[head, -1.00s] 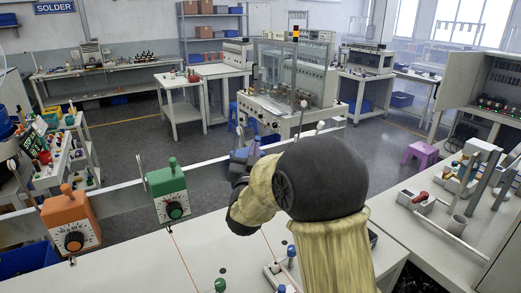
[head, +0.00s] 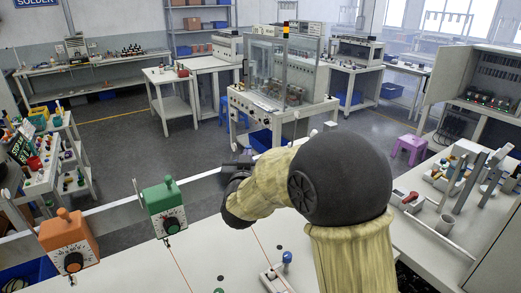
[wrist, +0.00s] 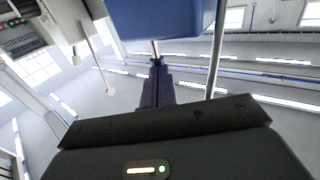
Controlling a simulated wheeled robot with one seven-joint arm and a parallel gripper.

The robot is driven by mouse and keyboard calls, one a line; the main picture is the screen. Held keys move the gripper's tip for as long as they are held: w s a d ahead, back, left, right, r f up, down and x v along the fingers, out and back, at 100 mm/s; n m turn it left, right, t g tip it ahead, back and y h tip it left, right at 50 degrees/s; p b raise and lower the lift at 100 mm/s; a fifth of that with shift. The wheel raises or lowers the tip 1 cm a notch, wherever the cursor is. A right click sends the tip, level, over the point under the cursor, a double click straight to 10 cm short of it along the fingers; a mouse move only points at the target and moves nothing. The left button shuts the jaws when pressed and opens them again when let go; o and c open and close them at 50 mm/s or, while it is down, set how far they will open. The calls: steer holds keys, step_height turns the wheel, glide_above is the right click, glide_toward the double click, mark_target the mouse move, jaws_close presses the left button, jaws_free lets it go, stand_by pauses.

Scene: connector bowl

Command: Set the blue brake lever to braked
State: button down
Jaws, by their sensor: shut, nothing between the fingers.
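A blue housing (wrist: 160,18) fills the top of the wrist view, with a thin metal pin under it. My gripper (wrist: 157,62) is shut and empty, its dark fingers pointing at this pin. The fingertips look close to the pin; I cannot tell if they touch. In the head view, my gripper (head: 238,165) is small and dark beyond the bench, partly hidden by my arm. I cannot clearly make out the blue housing there or read its lever's setting.
A green dial box (head: 165,208) and an orange dial box (head: 68,243) stand along the rail at left. A blue-knobbed switch (head: 287,257) is on the near bench. A grey bench (head: 430,240) is at right.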

steer(key=shift+w+a+r+n+g+p, duration=0.1)
steer(key=shift+w+n+g+p, duration=0.2)
steer(key=shift+p, duration=0.55)
steer(key=shift+s, duration=0.25)
steer(key=s+b, duration=0.4)
steer(key=s, duration=0.9)
steer(key=shift+s+a+r, duration=0.2)
steer(key=shift+a+r, duration=0.15)
steer(key=s+d+f+n+g+y, duration=0.1)
steer(key=d+f+g, duration=0.25)
steer(key=f, duration=0.25)
steer(key=s+d+f+g+y, duration=0.1)
steer(key=d+f+g+y, duration=0.1)
steer(key=d+f+g, duration=0.3)
steer(key=s+d+f+g+h, duration=0.1)
steer(key=s+d+f+g, duration=0.2)
steer(key=s+d+f, duration=0.1)
steer(key=s+d+f+m+g+h, duration=0.1)
steer(key=s+d+f+g, duration=0.2)
steer(key=s, duration=0.6)
steer(key=d+f, duration=0.2)
steer(key=d, duration=0.1)
steer(key=shift+s+d, duration=0.15)
steer(key=shift+s, duration=0.15)
